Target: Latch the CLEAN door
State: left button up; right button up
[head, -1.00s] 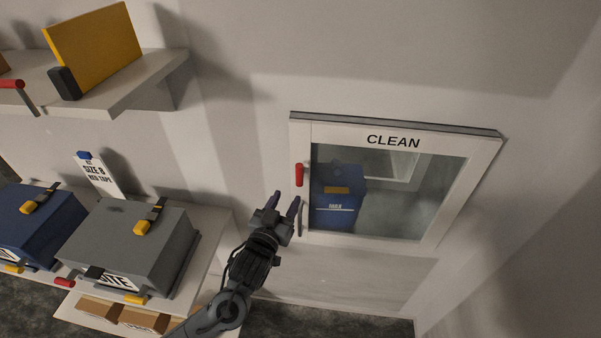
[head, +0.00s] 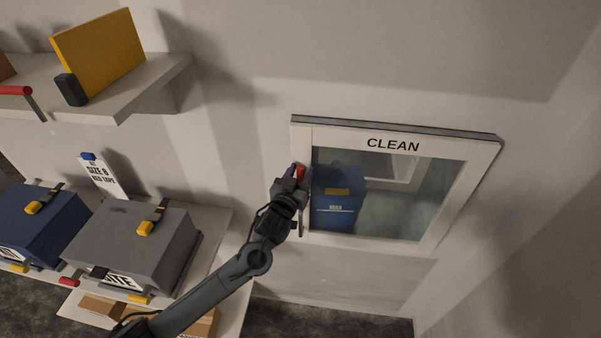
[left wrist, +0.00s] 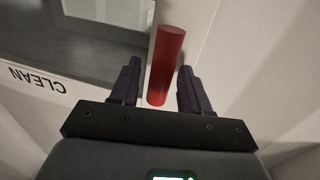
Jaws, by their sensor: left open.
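The CLEAN door (head: 459,145) is a white-framed glass door in the wall, and it looks closed against its frame. Its red latch handle (head: 301,171) is on the left side of the frame, partly hidden by my left gripper (head: 297,172). In the left wrist view the red handle (left wrist: 166,65) stands between the two dark fingers of my left gripper (left wrist: 156,88). The gripper is open, with a finger on each side of the handle and a visible gap to the right finger. My right gripper is not in view.
A blue case (head: 338,202) is behind the glass. A grey case (head: 140,240) and another blue case (head: 38,225) sit on the bench at left. A shelf (head: 150,85) with a yellow panel (head: 100,50) is above. The wall right of the door is clear.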

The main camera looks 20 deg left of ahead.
pick_arm(q)
grip_shut()
dwell(0.3)
jog(key=shift+d, duration=0.1)
jog(key=m+p, duration=0.2)
jog(key=m, duration=0.1)
jog(key=shift+w+d+g, duration=0.1)
jog(key=shift+d+g, duration=0.25)
jog(key=shift+g, duration=0.05)
jog(key=shift+w+d+f+m+g+y+p, duration=0.1)
jog(key=shift+d+f+m+g+y+p, duration=0.3)
jog(key=shift+m+p, duration=1.2)
jog(key=shift+w+d+f+m+g+y+p, duration=0.15)
jog(key=shift+f+m+y+p, duration=0.4)
jog(key=shift+m, duration=2.05)
jog(key=shift+s+d+f+m+g+y+p, duration=0.1)
jog(key=shift+d+f+m+g+y+p, duration=0.45)
jog(key=shift+m, duration=1.55)
jog(key=shift+a+r+p, duration=0.15)
jog(key=shift+a+p, duration=0.1)
jog(key=shift+p, duration=0.15)
